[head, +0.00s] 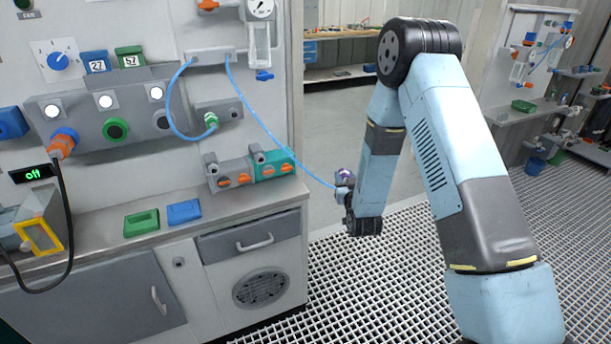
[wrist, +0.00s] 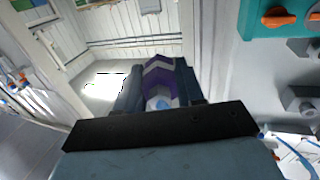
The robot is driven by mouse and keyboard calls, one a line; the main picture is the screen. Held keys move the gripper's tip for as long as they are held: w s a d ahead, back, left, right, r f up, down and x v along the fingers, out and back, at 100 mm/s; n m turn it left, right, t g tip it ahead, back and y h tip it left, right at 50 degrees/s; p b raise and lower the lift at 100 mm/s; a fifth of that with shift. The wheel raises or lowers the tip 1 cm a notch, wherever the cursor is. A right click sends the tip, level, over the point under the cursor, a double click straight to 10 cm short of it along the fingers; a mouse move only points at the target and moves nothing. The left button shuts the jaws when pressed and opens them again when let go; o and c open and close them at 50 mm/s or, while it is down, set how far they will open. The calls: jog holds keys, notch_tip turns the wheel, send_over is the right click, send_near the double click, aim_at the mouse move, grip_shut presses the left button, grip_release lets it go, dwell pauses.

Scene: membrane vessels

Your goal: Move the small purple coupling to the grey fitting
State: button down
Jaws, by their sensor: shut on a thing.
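The small purple coupling (head: 345,174) is held in my gripper (head: 343,187), out in front of the bench's right end. In the wrist view the purple coupling (wrist: 158,78) sits between the two dark fingers, with grey bands and a light blue end. A thin blue hose (head: 280,146) runs from the wall panel down to it. A grey fitting block (head: 230,174) with orange handles stands at the back of the bench, beside a teal block (head: 273,164) of like form. The coupling is apart from both, to their right. In the wrist view the teal block (wrist: 268,30) shows at top right.
A green coupling (head: 211,121) sits in a grey box on the panel, with a looped blue hose. Green (head: 141,222) and blue (head: 184,212) trays lie on the bench. A black cable (head: 68,215) hangs at left. Open grating floor (head: 390,300) lies below my arm.

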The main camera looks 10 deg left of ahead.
jog(key=d+f+m+h, duration=0.1)
jog(key=d+h, duration=0.1)
jog(key=d, duration=0.8)
jog(key=s+d+f+m+h, duration=0.1)
jog(key=d+f+m+h, duration=0.1)
jog(key=d, duration=0.9)
jog(key=shift+f+t+h, duration=0.25)
jog(key=shift+t+h, duration=0.05)
jog(key=shift+s, duration=0.1)
